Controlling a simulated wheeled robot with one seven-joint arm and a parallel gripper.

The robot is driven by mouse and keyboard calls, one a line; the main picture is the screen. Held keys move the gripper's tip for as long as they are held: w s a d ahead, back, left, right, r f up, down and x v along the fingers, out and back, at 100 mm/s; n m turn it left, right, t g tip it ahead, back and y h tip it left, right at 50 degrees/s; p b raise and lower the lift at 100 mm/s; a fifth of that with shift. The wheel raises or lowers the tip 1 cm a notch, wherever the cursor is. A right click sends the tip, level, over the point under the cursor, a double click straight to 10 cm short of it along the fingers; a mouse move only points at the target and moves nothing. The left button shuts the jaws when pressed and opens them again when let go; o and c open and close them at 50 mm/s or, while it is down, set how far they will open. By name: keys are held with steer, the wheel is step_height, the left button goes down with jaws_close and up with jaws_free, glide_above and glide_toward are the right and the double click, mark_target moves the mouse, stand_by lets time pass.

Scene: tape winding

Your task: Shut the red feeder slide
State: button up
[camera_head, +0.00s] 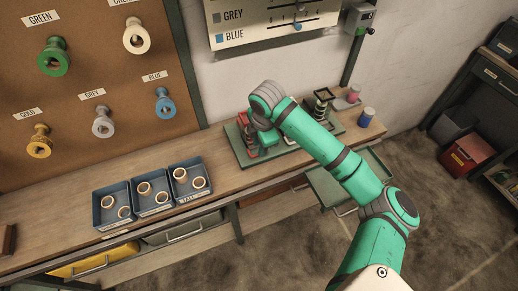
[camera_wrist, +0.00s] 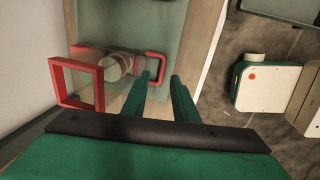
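The red feeder slide shows in the wrist view as a red U-shaped handle (camera_wrist: 163,66) on a green base, with a pale round piece beside it. A red upright frame (camera_wrist: 101,88) stands to its left. My gripper (camera_wrist: 161,76) is open, its two green fingers apart. In that view the handle's outer bar lies between the fingertips. I cannot tell whether they touch it. In the head view red parts (camera_head: 248,132) show beside my wrist, which hides most of the feeder and the gripper itself.
The feeder stands on a green base plate (camera_head: 237,147) on the wooden bench. Blue trays (camera_head: 112,222) with several rings lie to the left. A red-pink spool (camera_head: 353,94) and a blue spool (camera_head: 366,117) stand to the right. A pegboard holds coloured spools.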

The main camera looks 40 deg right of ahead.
step_height(320, 180, up, 7)
steer(key=s, duration=0.1)
steer(key=shift+a, duration=0.15)
stand_by(0.6)
